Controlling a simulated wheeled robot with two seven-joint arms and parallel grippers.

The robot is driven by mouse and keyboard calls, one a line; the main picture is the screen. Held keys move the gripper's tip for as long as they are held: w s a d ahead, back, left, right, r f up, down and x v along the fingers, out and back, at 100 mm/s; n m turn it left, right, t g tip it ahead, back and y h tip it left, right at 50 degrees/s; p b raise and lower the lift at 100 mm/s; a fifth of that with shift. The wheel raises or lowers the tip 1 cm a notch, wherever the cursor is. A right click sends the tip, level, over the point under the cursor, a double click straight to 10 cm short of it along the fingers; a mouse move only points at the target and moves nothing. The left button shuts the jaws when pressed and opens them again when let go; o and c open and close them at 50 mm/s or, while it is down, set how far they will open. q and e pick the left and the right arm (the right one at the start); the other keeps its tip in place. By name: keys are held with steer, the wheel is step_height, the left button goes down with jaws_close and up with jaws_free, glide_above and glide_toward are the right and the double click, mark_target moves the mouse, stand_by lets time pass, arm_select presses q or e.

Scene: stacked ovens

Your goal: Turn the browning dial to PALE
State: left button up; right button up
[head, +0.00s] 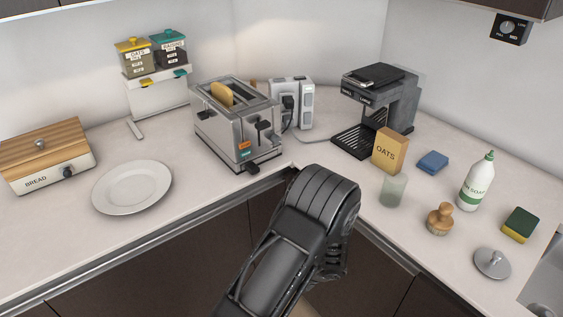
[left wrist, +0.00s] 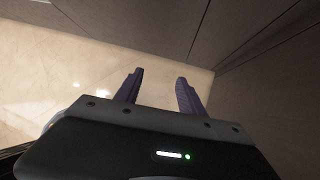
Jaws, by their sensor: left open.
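The silver toaster (head: 222,130) stands on the counter left of the corner, a slice of bread (head: 222,94) in a slot. Its front end has dark controls (head: 264,126), plus small orange and teal labels (head: 246,146). I cannot tell which control is the browning dial or read its setting or the word PALE. A black arm of mine (head: 300,230) rises from the bottom in front of the counter, below the toaster; no fingers show there. In the left wrist view my left gripper (left wrist: 160,88) is open and empty, over floor beside dark cabinet fronts. My right gripper is not seen.
A white plate (head: 132,187) and bread box (head: 45,158) stand left of the toaster. A socket block (head: 306,105), coffee machine (head: 378,105), oats box (head: 390,151) and glass (head: 393,190) stand right. A wall dial (head: 509,29) is at top right.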

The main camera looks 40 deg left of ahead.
arm_select(q)
steer(key=w+a+r+m+t+y, duration=0.25)
steer(key=w+a+r, duration=0.25)
steer(key=w+r, duration=0.3)
steer(key=m+t+y+p, duration=0.1)
steer(key=m+t+y, duration=0.3)
steer(key=m+y, duration=0.3)
glide_toward(279, 141)
steer(key=shift+w+a+f+n+y, duration=0.1)
steer(key=shift+w+a+n+y, duration=0.05)
steer(key=shift+a+n+y, duration=0.25)
steer(key=p+x, duration=0.1)
steer(key=x, duration=0.6)
steer(key=shift+w+a+f, duration=0.1)
steer(key=shift+a+f, duration=0.05)
steer(key=shift+a, duration=0.2)
steer(key=shift+c, duration=0.4)
jaws_close()
